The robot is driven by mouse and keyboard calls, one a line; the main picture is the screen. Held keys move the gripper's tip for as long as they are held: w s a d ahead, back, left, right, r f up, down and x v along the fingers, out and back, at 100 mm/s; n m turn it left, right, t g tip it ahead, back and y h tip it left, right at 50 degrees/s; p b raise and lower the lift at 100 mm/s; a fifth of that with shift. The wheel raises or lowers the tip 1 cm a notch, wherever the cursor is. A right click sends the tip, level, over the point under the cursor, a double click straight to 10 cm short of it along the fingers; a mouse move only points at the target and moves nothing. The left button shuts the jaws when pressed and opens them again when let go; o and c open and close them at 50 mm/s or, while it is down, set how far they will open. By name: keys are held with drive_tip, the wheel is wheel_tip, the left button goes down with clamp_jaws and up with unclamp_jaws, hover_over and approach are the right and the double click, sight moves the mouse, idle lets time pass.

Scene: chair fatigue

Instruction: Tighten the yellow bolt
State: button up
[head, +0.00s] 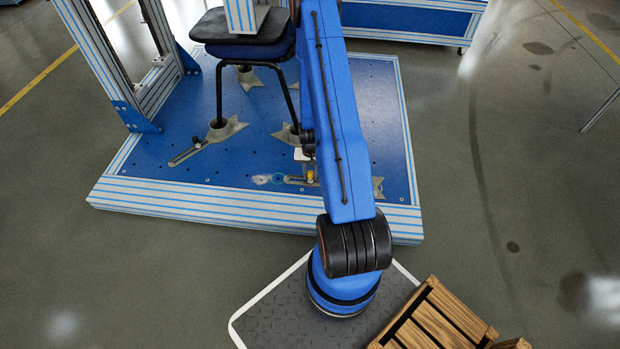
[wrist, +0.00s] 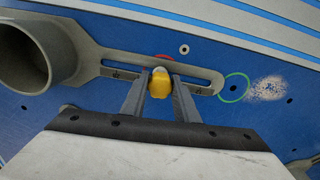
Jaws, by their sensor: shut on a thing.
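The yellow bolt (wrist: 160,83) stands in the slot of a grey metal clamp bracket (wrist: 207,78) on the blue base plate. My gripper (wrist: 159,90) is shut on the yellow bolt, with one finger on each side of it. A bit of red shows just behind the bolt. In the head view the bolt (head: 310,176) is a small yellow spot beside my blue arm, near the plate's front edge. My arm hides part of the bracket and most of the gripper there.
A chair (head: 245,40) with a dark seat stands on the blue plate (head: 240,165), its legs in grey bracket cups (head: 222,130). A striped upright frame (head: 110,60) rises at left. A green ring (wrist: 234,88) and a pale worn patch (wrist: 268,89) mark the plate. A wooden crate (head: 440,318) is at lower right.

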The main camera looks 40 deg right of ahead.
drive_tip(key=m, duration=0.4)
idle(0.3)
drive_tip(key=m, duration=0.4)
drive_tip(key=o, duration=1.1)
drive_tip(key=shift+c, duration=0.2)
drive_tip(key=n, duration=0.4)
